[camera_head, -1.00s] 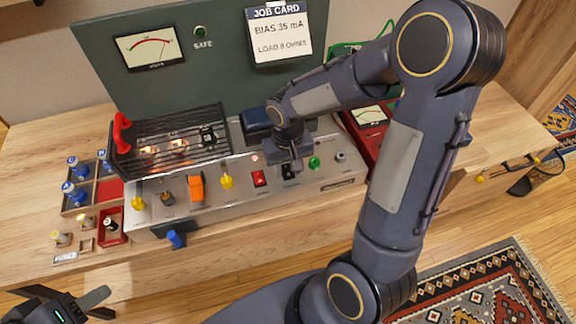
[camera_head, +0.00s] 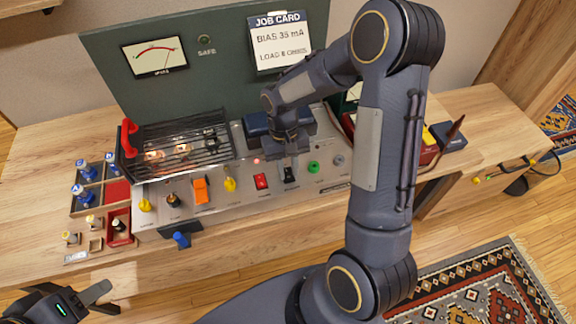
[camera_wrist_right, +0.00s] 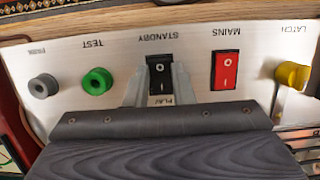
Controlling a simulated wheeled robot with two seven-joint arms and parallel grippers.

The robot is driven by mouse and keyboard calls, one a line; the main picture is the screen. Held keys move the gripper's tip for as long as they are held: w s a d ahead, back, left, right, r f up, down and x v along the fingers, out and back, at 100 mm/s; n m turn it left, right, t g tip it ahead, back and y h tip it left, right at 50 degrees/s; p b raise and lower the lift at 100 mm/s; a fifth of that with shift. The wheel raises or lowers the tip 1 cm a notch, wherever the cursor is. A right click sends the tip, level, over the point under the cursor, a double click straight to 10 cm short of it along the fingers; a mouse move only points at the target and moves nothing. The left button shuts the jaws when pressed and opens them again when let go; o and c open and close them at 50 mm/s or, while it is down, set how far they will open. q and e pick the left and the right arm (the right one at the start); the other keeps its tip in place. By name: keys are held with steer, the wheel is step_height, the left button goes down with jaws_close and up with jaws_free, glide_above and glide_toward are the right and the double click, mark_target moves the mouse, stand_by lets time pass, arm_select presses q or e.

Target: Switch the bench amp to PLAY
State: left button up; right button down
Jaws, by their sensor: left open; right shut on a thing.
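The bench amp (camera_head: 325,183) stands on the wooden bench with a row of controls along its front panel. Its black rocker (camera_wrist_right: 161,74), marked STANDBY and PLAY in the right wrist view, also shows in the head view (camera_head: 289,174). My right gripper (camera_wrist_right: 158,85) is at this rocker, its fingers closed on either side of it; the head view shows the hand (camera_head: 288,150) just above it. Which way the rocker is tipped is hard to tell. My left gripper (camera_head: 98,298) is open and empty at the lower left, away from the amp.
Beside the rocker are the red MAINS switch (camera_wrist_right: 226,70), the green TEST jack (camera_wrist_right: 97,81) and the yellow LATCH control (camera_wrist_right: 291,75). Glowing tubes stand under a black cage (camera_head: 180,145) with a red handle. A small tray (camera_head: 88,210) with blue-topped parts lies left.

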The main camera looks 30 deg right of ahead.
mark_target(286, 168)
steer(key=c, duration=1.2)
jaws_free()
steer(key=shift+c, duration=0.2)
steer(key=v, duration=0.7)
steer(key=shift+r, duration=0.15)
steer(key=shift+w+r, duration=0.1)
steer(key=shift+r, duration=0.15)
steer(key=s+a+r+t+y, duration=0.1)
steer(key=s+r+t, duration=0.3)
steer(key=s, duration=0.5)
steer(key=s+a+r+n+t+y, duration=0.1)
steer(key=s+a+r+t+y, duration=0.1)
steer(key=s, duration=0.7)
step_height(286, 168, up, 3)
steer(key=a+t, duration=0.1)
steer(key=t, duration=0.1)
steer(key=shift+r+t, duration=0.15)
steer(key=shift+t, duration=0.15)
